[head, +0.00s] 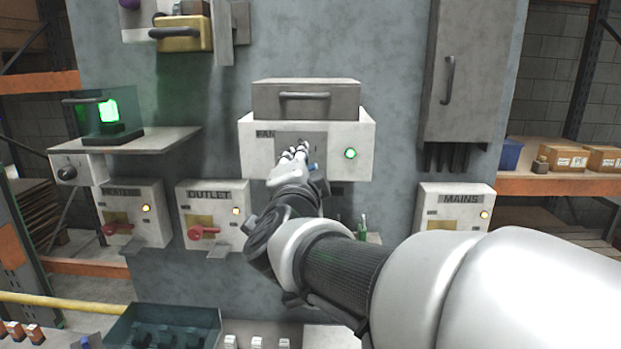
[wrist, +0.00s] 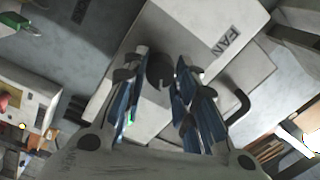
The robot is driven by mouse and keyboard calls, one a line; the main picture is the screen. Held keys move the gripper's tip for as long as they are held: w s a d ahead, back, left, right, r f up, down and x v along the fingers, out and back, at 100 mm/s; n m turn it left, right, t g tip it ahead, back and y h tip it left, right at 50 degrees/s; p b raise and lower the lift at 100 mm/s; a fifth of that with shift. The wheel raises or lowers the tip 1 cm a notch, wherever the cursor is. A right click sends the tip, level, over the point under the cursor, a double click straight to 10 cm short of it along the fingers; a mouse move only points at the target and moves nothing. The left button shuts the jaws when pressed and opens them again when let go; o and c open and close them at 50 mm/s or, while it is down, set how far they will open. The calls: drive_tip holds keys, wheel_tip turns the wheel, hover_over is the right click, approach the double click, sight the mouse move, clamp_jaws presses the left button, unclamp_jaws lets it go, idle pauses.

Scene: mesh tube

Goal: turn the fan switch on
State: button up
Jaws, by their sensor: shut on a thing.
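The white fan box (head: 345,133) labelled FAN is on the grey wall panel, in the middle of the head view, with a green lamp (head: 350,153) lit on its right side. My gripper (head: 300,150) is at the box's front and hides the switch there. In the wrist view the box (wrist: 205,110) appears tilted, with the FAN label at upper right. My gripper's blue-padded fingers (wrist: 158,88) stand either side of a small dark switch knob (wrist: 158,68) and are shut on it. The knob's exact setting is hard to tell.
A grey handled cover (head: 305,100) sits on top of the fan box. The outlet box (head: 212,215) with a red handle is at lower left, the mains box (head: 455,205) at lower right. A shelf (head: 130,142) with a green-lit device juts out at left.

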drive_tip(key=shift+m+b, duration=0.45)
drive_tip(key=shift+m, duration=0.15)
drive_tip(key=o, duration=1)
drive_tip(key=shift+o, duration=0.2)
drive_tip(key=s, duration=1.2)
drive_tip(key=shift+f, duration=0.3)
